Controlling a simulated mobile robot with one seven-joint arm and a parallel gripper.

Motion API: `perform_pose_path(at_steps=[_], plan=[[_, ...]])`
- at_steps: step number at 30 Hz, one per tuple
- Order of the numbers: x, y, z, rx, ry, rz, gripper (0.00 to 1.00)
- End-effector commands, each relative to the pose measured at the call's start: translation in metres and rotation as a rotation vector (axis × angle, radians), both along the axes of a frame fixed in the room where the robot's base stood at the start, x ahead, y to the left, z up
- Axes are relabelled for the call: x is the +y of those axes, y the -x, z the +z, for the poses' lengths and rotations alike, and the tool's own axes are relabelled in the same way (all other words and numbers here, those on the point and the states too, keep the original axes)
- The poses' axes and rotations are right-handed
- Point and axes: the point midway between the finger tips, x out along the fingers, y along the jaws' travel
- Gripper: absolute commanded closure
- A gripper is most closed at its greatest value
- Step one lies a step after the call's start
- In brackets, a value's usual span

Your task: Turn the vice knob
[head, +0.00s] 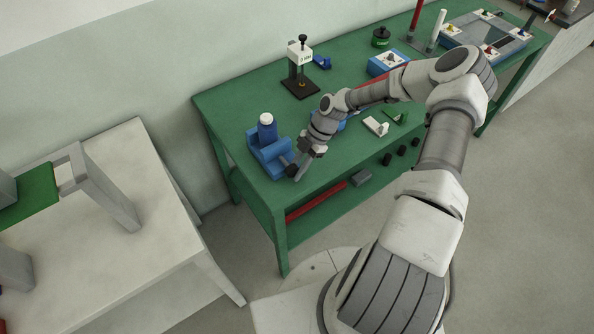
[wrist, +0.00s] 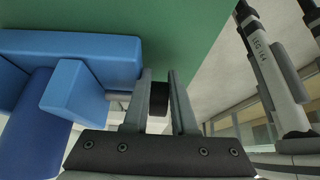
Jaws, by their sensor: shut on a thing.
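The blue vice (head: 270,157) stands at the near left corner of the green table, with a blue cylinder with a white top (head: 266,129) upright in it. Its dark knob (head: 291,171) sticks out on the side toward my gripper (head: 299,172). In the wrist view, the vice (wrist: 100,47) fills the left side and the black knob (wrist: 158,98) lies between my two grey fingers (wrist: 158,82). My gripper is shut on the knob. Part of the knob is hidden by the fingers in the head view.
On the green table (head: 225,107) stand a black-based stand with a white head (head: 300,75), a small white block (head: 376,126) and a blue box (head: 387,64). A white table (head: 150,235) is at left. A red bar (head: 316,202) lies on the lower shelf.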

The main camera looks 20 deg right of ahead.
Motion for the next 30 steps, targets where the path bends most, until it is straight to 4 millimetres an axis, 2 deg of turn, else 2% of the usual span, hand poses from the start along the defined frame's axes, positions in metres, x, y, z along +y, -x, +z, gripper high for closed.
perform_pose_path(at_steps=[14, 15, 19, 30], plan=[[0.0014, 0.0006, -0.0011, 0.005, -0.012, 0.001, 1.00], [0.0013, 0.0005, -0.0011, 0.005, -0.012, 0.000, 0.68], [0.0012, 0.0004, -0.0010, 0.005, -0.011, 0.001, 0.45], [0.0010, -0.0019, -0.0001, -0.001, -0.011, -0.002, 0.45]])
